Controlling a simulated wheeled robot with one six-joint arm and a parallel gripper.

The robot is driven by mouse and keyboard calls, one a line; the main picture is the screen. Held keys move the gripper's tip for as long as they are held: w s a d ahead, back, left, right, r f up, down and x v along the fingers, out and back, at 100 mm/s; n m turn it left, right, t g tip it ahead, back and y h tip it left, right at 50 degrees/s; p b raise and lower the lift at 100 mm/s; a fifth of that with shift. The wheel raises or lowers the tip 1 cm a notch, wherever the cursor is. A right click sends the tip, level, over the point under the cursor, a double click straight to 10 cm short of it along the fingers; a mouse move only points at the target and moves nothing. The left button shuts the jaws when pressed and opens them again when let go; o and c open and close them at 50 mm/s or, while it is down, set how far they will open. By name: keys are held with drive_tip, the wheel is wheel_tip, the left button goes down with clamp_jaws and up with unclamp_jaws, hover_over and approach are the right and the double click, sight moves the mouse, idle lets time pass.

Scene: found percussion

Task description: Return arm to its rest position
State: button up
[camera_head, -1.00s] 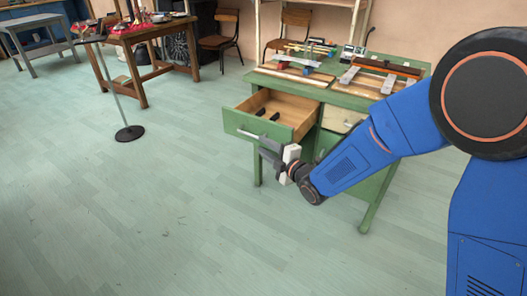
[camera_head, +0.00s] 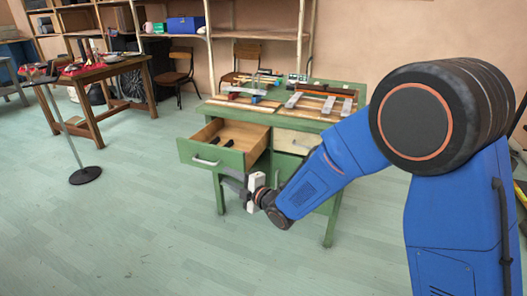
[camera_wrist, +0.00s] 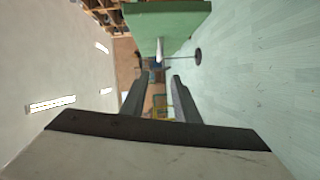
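My arm reaches in from the right side of the head view, its blue links bent at a large dark joint. My gripper (camera_head: 233,187) hangs low in front of the green desk (camera_head: 308,121), below and to the right of the open drawer front (camera_head: 210,154). Its dark fingers point left and look clear of the desk. The wrist view shows the two fingers apart with nothing between them, so my gripper (camera_wrist: 161,82) is open and empty. The drawer (camera_head: 236,134) stands pulled out with small dark items inside.
Several bars and small tools lie on the desk top. A thin stand with a round black base (camera_head: 85,175) is at left, before a wooden table (camera_head: 94,76). Chairs and shelves (camera_head: 257,33) line the back wall. The floor (camera_head: 130,240) at front left is clear.

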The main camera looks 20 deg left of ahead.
drive_tip(key=w+d+r+m+t+h, duration=0.1)
drive_tip(key=d+r+m+h, duration=0.3)
drive_tip(key=d, duration=0.9)
drive_tip(key=w+d+r+m+t+h, duration=0.1)
drive_tip(key=w+d+r+m+h, duration=0.3)
drive_tip(key=d, duration=0.8)
drive_tip(key=s+d+r+m+t+h, duration=0.15)
drive_tip(key=d+m, duration=0.45)
drive_tip(key=d, duration=0.7)
drive_tip(key=s+d+m+g+h, duration=0.2)
drive_tip(key=s+d+m, duration=0.3)
drive_tip(key=d, duration=0.4)
drive_tip(key=s+d+m+g+h, duration=0.1)
drive_tip(key=s+d+m+h, duration=0.2)
drive_tip(key=s+d, duration=0.5)
drive_tip(key=s+d+m+g, duration=0.1)
drive_tip(key=s+d+m, duration=0.2)
drive_tip(key=s, duration=0.6)
drive_tip(key=s+d+f+m+g, duration=0.1)
drive_tip(key=s+d+m+g, duration=0.1)
drive_tip(key=s, duration=0.7)
drive_tip(key=shift+d+f+m+h, duration=0.35)
drive_tip(key=shift+d+m, duration=0.35)
drive_tip(key=shift+d, duration=0.55)
